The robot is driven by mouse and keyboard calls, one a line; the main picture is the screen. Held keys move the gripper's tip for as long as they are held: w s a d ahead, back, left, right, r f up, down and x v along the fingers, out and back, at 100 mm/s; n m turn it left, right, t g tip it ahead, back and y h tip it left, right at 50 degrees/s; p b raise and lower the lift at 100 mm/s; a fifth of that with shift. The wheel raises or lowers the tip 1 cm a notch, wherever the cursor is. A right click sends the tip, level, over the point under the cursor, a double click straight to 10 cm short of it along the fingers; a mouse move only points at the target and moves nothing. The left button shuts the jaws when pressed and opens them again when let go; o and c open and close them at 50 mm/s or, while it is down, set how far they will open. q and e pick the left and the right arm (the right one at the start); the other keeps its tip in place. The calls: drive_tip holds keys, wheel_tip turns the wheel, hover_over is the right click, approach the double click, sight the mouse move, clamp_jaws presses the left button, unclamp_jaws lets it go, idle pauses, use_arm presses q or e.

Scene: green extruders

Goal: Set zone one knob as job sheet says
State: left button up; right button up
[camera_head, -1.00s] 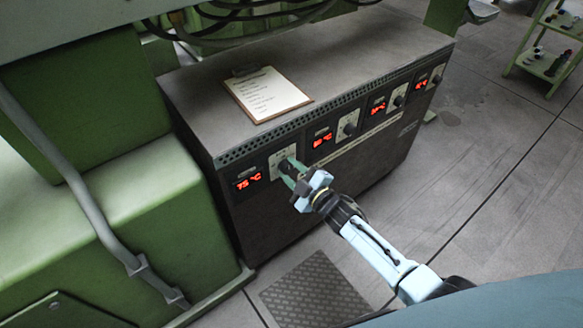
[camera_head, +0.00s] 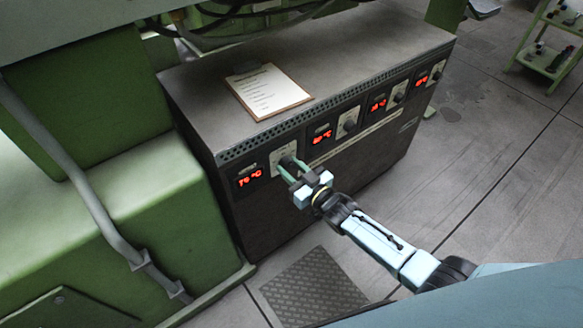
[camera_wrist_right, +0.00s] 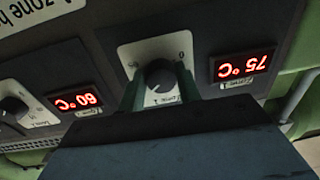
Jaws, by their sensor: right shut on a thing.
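The zone one knob (camera_wrist_right: 160,74) is a dark round knob on a pale plate at the left end of the control cabinet. My right gripper (camera_head: 288,167) is shut on it, with one green finger on each side. In the head view the fingers largely hide the knob. The red display (camera_wrist_right: 243,66) beside it reads 75 °C, upside down in the wrist view. It also shows in the head view (camera_head: 250,177), where its digits are blurred. The job sheet (camera_head: 268,90) lies on a clipboard on the cabinet top, its text too small to read. My left gripper is not in view.
The cabinet (camera_head: 350,55) carries several more knobs and displays to the right. The neighbouring display (camera_wrist_right: 76,102) reads 60 °C. A green machine with a grey pipe (camera_head: 85,200) stands at left. A dark floor mat (camera_head: 313,287) lies in front, with open floor at right.

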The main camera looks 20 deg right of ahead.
drive_tip(key=shift+m, duration=0.5)
drive_tip(key=o, duration=1)
drive_tip(key=shift+c, duration=0.2)
drive_tip(key=shift+s, duration=0.15)
drive_tip(key=shift+s+d, duration=0.2)
drive_tip(key=shift+s, duration=0.1)
use_arm(q)
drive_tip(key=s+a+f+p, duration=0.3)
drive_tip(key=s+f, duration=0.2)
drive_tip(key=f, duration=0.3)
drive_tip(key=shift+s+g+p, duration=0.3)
drive_tip(key=shift+p, duration=0.1)
use_arm(e)
drive_tip(key=v, duration=1.2)
drive_tip(key=shift+s, duration=0.15)
